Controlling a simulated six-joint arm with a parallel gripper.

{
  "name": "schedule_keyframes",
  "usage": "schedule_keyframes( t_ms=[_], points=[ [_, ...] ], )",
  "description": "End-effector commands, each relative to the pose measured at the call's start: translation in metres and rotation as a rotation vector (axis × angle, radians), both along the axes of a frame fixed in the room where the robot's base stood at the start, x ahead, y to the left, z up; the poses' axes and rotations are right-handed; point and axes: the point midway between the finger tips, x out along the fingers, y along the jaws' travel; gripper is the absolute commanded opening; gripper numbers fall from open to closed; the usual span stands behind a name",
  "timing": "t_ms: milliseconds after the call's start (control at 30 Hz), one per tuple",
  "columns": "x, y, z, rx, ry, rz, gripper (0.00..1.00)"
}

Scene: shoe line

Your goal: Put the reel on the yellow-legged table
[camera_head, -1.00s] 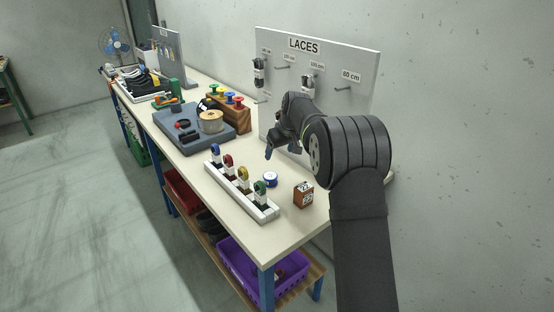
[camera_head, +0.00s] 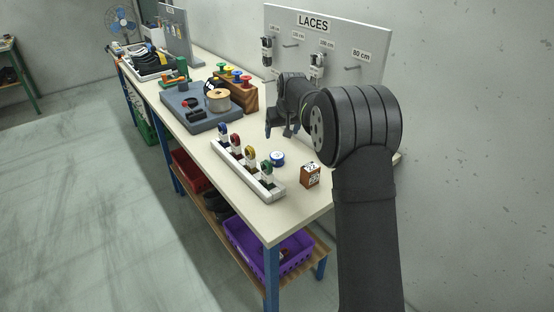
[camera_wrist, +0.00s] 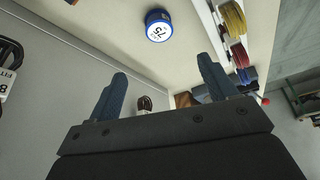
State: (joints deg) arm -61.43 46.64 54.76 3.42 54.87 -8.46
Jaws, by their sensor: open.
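A small reel (camera_head: 277,158) with a blue rim and white label stands alone on the blue-legged table (camera_head: 240,192). The reel also shows near the top of the wrist view (camera_wrist: 158,26). Several coloured reels, blue, red, yellow and green, sit in a white rack (camera_head: 246,170) just left of it. My gripper (camera_head: 280,132) is above the tabletop, behind the lone reel and apart from it. In the wrist view its blue fingers (camera_wrist: 165,80) are spread with nothing between them. No yellow-legged table shows; the far-left table (camera_head: 8,62) has green legs.
A LACES board (camera_head: 340,45) stands along the wall behind my arm. A brown block with a patterned label (camera_head: 310,175) is right of the reel. The floor at left is clear.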

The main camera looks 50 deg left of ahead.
Motion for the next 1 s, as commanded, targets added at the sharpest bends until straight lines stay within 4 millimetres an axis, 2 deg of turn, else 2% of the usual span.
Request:
schedule_keyframes(
  t_ms=[167, 433, 600, 867, 1000],
  points=[
    [0.001, 0.008, -0.02, 0.002, 0.002, -0.02, 0.78],
    [0.01, 0.03, -0.074, 0.001, 0.001, -0.018, 0.78],
    [0.015, 0.041, -0.1, 0.001, 0.001, -0.017, 0.78],
    [0.018, 0.047, -0.115, 0.003, 0.0, -0.017, 0.78],
    [0.022, 0.054, -0.131, 0.001, 0.001, -0.017, 0.78]
  ],
)
